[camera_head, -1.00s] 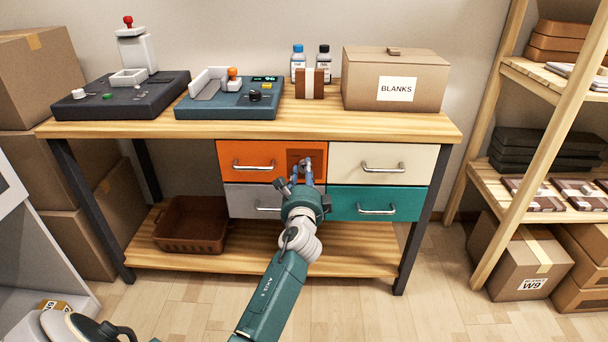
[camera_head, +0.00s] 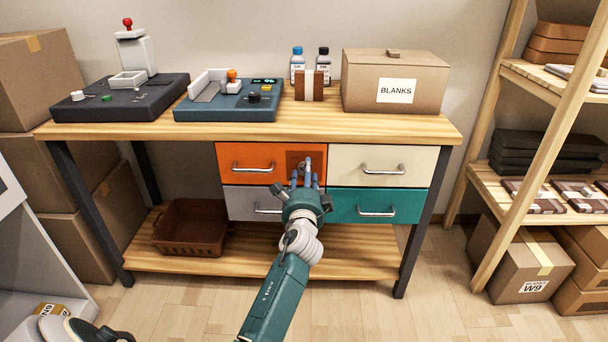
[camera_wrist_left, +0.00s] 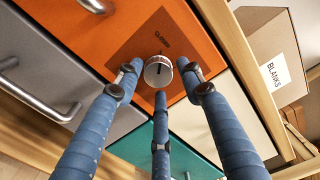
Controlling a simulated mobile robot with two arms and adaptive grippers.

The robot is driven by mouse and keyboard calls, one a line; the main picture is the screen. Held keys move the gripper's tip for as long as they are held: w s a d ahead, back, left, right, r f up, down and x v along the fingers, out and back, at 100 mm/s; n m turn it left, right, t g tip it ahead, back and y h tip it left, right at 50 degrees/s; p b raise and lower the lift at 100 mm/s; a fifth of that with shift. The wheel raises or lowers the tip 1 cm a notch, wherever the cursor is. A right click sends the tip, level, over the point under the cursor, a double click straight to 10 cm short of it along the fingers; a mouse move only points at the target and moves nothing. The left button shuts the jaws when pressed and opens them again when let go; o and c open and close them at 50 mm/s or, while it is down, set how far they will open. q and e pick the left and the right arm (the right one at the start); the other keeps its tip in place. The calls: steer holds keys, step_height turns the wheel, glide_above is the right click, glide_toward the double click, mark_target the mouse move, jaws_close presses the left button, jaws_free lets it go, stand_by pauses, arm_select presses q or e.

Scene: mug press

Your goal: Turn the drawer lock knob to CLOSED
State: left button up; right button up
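The round silver lock knob (camera_wrist_left: 158,72) sits on a darker square panel (camera_head: 294,157) at the right end of the orange drawer (camera_head: 240,152). The knob also shows in the head view (camera_head: 307,163), just beyond my fingertips. Which way the knob points is hard to tell. My left gripper (camera_head: 305,183) faces it from the front. Its three blue fingers (camera_wrist_left: 159,85) are spread, with visible gaps to the knob. My right gripper is out of view.
A drawer handle (camera_head: 253,168) sticks out left of the knob; cream (camera_head: 345,165), grey (camera_head: 240,203) and teal (camera_head: 345,206) drawers adjoin. The wooden tabletop (camera_head: 330,127) overhangs above, carrying machines and the BLANKS box (camera_head: 370,90). A brown crate (camera_head: 190,240) stands on the lower shelf.

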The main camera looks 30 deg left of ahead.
arm_select(q)
steer(key=shift+s, duration=0.15)
steer(key=v, duration=1.1)
steer(key=shift+s+d, duration=0.3)
steer(key=shift+d, duration=0.05)
